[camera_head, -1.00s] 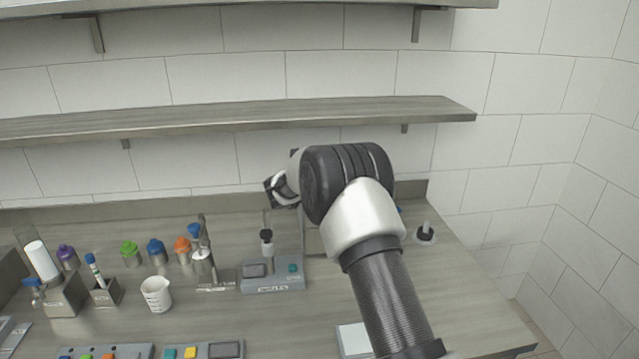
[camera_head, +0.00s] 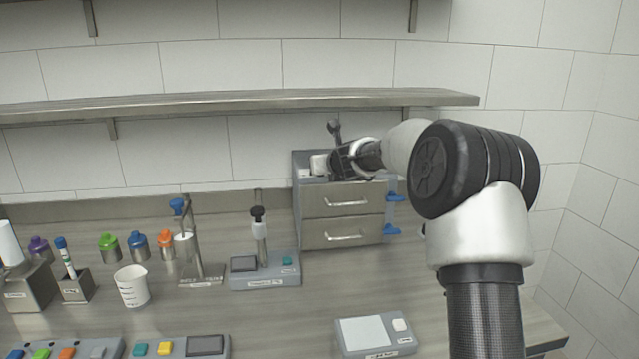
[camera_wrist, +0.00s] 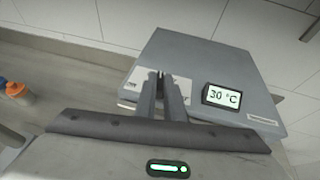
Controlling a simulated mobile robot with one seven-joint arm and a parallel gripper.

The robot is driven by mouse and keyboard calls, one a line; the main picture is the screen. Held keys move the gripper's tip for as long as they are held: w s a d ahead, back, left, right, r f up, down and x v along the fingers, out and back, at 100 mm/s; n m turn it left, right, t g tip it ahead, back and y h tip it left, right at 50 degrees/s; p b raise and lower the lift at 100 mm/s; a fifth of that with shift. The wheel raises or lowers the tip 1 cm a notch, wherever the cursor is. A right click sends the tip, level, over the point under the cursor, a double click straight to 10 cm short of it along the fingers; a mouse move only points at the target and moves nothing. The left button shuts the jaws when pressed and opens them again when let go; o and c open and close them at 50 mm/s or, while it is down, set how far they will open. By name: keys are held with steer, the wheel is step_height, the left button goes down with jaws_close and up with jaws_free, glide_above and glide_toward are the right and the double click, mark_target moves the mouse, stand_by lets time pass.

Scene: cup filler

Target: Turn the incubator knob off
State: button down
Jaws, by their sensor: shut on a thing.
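The incubator (camera_wrist: 215,65) is a grey box with a lit display (camera_wrist: 222,97) reading 30 °C. In the wrist view my gripper (camera_wrist: 163,78) has its two fingers close together at a pale patch on the box's face, left of the display. It is shut on what appears to be the knob, which the fingers hide, so its setting cannot be read. In the head view my gripper (camera_head: 343,160) is at the top of a grey unit with two drawers (camera_head: 343,217), at the back of the bench.
Colored-cap bottles and a beaker (camera_head: 132,288) stand at left.

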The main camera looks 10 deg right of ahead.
steer(key=n+y, duration=0.1)
steer(key=n+y+p, duration=0.1)
steer(key=n+g+y+p, duration=0.1)
steer(key=shift+w+d+r, duration=0.1)
steer(key=shift+d+r, duration=0.2)
steer(key=shift+d, duration=0.1)
steer(key=n+y+p, duration=0.1)
steer(key=p, duration=0.2)
steer(key=n+g+y+p, duration=0.1)
steer(key=p, duration=0.2)
steer(key=shift+w+d+r+n+g+y, duration=0.1)
steer(key=shift+d+r+n+g+y, duration=0.05)
steer(key=shift+r+n+g+y, duration=0.2)
steer(key=n+g+y+p, duration=0.1)
steer(key=p, duration=0.2)
steer(key=f+n+g+y+p, duration=0.1)
steer(key=p, duration=0.3)
steer(key=shift+w+n+p, duration=0.15)
steer(key=shift+n+p, duration=0.1)
steer(key=shift+p, duration=0.05)
steer(key=shift+f+n+g+y+p, duration=0.1)
steer(key=shift+n+g+y+p, duration=0.2)
steer(key=shift+y+p, duration=0.25)
steer(key=c, duration=1.8)
jaws_free()
steer(key=shift+c, duration=0.2)
steer(key=shift+d, duration=0.1)
steer(key=b+v, duration=0.1)
steer(key=v, duration=1.6)
steer(key=shift+b, duration=0.3)
